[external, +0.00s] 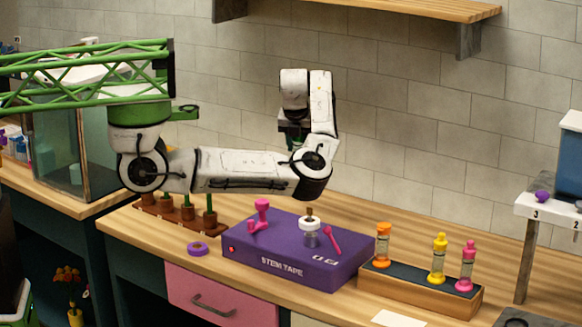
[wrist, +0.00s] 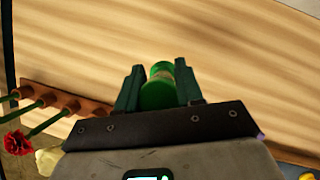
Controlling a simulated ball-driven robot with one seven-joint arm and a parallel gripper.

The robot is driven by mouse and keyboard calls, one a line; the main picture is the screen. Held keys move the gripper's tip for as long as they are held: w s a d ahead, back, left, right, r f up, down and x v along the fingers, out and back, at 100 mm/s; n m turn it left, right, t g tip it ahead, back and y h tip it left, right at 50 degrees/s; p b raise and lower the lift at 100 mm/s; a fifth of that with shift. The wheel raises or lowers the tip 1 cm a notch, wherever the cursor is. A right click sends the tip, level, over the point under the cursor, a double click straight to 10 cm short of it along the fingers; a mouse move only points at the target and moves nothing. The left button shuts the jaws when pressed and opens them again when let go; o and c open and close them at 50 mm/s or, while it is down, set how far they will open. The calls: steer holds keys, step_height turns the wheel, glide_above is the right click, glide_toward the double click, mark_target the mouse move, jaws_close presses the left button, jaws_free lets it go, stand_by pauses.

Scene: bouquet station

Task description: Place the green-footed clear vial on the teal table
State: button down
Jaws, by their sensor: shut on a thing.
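In the wrist view my gripper (wrist: 160,70) is shut on a green-ended piece (wrist: 160,93), which I take to be the green-footed vial. Pale wooden worktop shows beyond the fingers. In the external view my gripper (external: 292,133) is above the back of the worktop, mostly hidden behind my arm, and the vial cannot be made out there. No teal table can be clearly picked out in either view.
A purple stem tape box (external: 275,252) carries pink pieces and a white-collared clear vial (external: 310,233). A wooden rack (external: 415,290) holds orange, yellow and pink vials. A brown peg rack (external: 180,221), purple ring (external: 197,248) and numbered white shelf (external: 548,208) are also around.

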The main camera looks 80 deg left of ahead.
steer(key=s+a+f+n+g+p, duration=0.1)
steer(key=s+a+f+n, duration=0.1)
steer(key=s+a, duration=1.05)
steer(key=s+a+f+n+p, duration=0.1)
steer(key=s+a+f+n, duration=0.15)
steer(key=s+a, duration=1.05)
steer(key=shift+m, duration=0.35)
steer(key=shift+s+d+f+p, duration=0.3)
steer(key=shift+s+d+f, duration=0.2)
steer(key=shift+f, duration=1.25)
steer(key=shift+s+d+f+p, duration=0.25)
steer(key=shift+s+d+f, duration=0.25)
steer(key=shift+f, duration=1.2)
steer(key=shift+s+d+f+p, duration=0.3)
steer(key=shift+s+d+f, duration=0.2)
steer(key=shift+f, duration=1.25)
steer(key=c, duration=0.7)
jaws_free()
steer(key=shift+f, duration=0.15)
steer(key=v, duration=0.6)
steer(key=b+v, duration=0.1)
steer(key=v, duration=0.5)
steer(key=shift+w+d, duration=0.15)
steer(key=shift+w, duration=0.05)
